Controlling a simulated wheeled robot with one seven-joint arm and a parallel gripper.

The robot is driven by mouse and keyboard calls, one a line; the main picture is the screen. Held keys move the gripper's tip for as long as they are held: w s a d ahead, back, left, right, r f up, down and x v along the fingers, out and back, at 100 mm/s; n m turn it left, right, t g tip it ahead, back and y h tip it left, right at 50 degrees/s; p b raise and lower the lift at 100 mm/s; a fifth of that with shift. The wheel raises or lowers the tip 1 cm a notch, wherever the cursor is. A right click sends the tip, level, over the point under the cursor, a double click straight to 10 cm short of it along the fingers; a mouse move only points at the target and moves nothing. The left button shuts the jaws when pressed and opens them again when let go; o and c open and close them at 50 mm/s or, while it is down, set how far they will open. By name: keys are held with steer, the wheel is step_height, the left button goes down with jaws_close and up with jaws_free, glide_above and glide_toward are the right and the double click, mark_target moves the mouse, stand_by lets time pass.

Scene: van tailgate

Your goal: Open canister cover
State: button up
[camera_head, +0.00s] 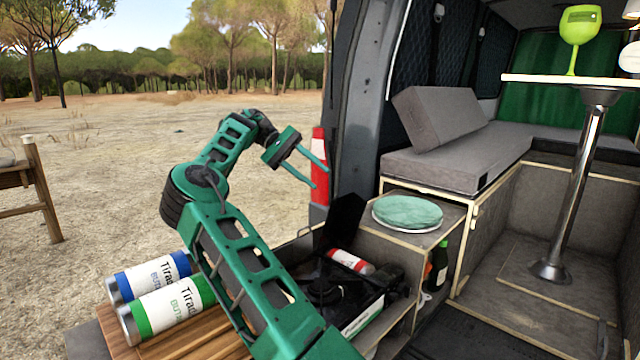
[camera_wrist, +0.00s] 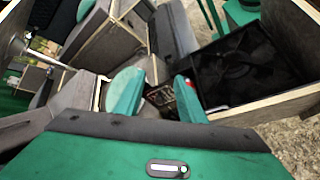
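A black camping stove (camera_head: 355,300) with a round burner sits in the open drawer at the van's rear. A red-and-white gas canister (camera_head: 350,261) lies at the stove's far side. A dark panel (camera_head: 343,224) stands upright behind it; I cannot tell whether this is the canister cover. The wrist view shows a dark tray with a round burner shape (camera_wrist: 245,62) at right, with no clear cover edge. My gripper (camera_head: 319,177) is open and empty, raised above and behind the stove, apart from it. Its two green fingers also show in the wrist view (camera_wrist: 157,84).
A blue-and-white canister (camera_head: 150,275) and a green-and-white canister (camera_head: 165,308) lie on a slatted wooden top (camera_head: 190,338) at left. A round green-topped plate (camera_head: 407,212) sits on the cabinet right of the stove. A bottle (camera_head: 439,263) stands in its side. The van's door pillar rises behind.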

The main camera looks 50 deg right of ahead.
steer(key=a+r, duration=0.3)
steer(key=a, duration=0.3)
steer(key=shift+w+r, duration=0.25)
steer(key=shift+w, duration=0.05)
